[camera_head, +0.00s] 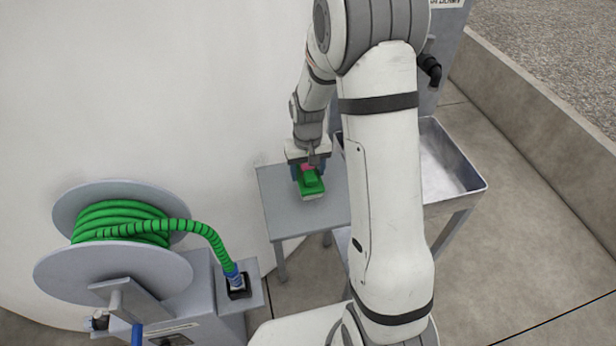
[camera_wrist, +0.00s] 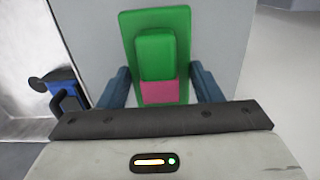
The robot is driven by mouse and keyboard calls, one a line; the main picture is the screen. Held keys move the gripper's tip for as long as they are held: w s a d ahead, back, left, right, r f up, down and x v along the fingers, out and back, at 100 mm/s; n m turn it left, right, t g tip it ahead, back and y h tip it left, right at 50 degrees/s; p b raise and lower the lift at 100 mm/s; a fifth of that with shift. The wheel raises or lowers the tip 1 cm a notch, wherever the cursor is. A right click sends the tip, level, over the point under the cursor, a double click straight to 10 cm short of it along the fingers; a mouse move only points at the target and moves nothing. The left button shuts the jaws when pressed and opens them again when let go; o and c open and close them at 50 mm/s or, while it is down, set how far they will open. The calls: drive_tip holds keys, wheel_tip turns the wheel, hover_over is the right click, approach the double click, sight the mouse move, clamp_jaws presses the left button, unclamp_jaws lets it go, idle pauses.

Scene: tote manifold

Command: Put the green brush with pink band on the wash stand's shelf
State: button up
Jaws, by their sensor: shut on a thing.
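The green brush with pink band (camera_head: 313,185) is in my gripper (camera_head: 309,173), over the grey shelf (camera_head: 280,205) of the wash stand. In the wrist view the brush (camera_wrist: 156,45) shows its green block and handle, with the pink band (camera_wrist: 160,92) between the blue fingers of my gripper (camera_wrist: 160,88). My gripper is shut on the brush at the band. I cannot tell whether the brush touches the shelf or hangs just above it. The shelf surface (camera_wrist: 222,60) fills the background around the brush in the wrist view.
A metal basin (camera_head: 445,165) adjoins the shelf on the right, partly hidden by my arm. A hose reel (camera_head: 120,240) with green hose stands at the lower left. A pale wall (camera_head: 130,90) curves behind the shelf. The shelf around the brush looks clear.

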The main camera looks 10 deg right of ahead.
drive_tip(key=shift+f, duration=1.9)
drive_tip(key=o, duration=1)
